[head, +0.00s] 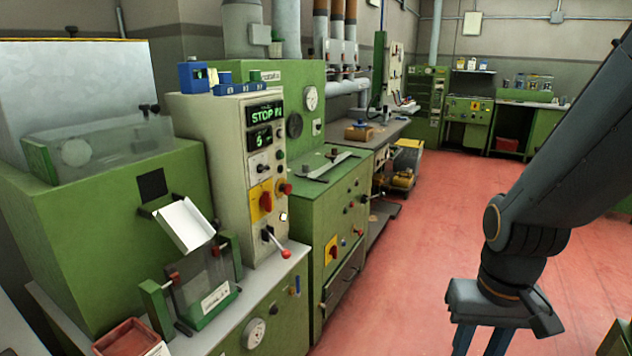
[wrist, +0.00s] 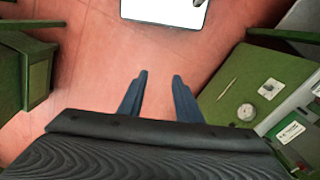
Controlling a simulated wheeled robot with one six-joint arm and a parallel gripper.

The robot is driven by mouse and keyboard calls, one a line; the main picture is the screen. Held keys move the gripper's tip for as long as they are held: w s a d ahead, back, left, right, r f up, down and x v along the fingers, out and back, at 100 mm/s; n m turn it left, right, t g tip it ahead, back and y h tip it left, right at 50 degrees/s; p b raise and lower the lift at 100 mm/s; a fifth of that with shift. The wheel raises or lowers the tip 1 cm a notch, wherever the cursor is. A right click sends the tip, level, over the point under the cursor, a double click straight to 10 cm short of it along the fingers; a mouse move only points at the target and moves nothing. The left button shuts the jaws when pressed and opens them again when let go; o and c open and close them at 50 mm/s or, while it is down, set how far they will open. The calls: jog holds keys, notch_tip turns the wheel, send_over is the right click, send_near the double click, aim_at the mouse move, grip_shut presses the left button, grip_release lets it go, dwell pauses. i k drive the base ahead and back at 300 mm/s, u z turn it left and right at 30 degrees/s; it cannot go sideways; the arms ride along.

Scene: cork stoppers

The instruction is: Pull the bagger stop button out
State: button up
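A cream control panel (head: 237,140) stands at the left of the head view, with a lit display (head: 266,115) that reads "STOP" and more letters too small to be sure of. A red round button (head: 285,188) sticks out near its right edge, beside a red switch on a yellow plate (head: 262,201). I cannot tell whether the button is in or out. My gripper (head: 485,345) hangs at the lower right, well apart from the panel. In the wrist view my gripper (wrist: 158,76) has its two blue fingers apart with nothing between them.
A green machine (head: 110,225) with a clear cover is at left, and a green cabinet (head: 335,215) stands right of the panel. The red floor (head: 430,230) is clear between cabinet and arm.

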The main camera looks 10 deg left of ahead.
aim_at(287, 188)
jog(key=u, duration=0.2)
jog(key=i, duration=1.1)
jog(key=u, duration=0.4)
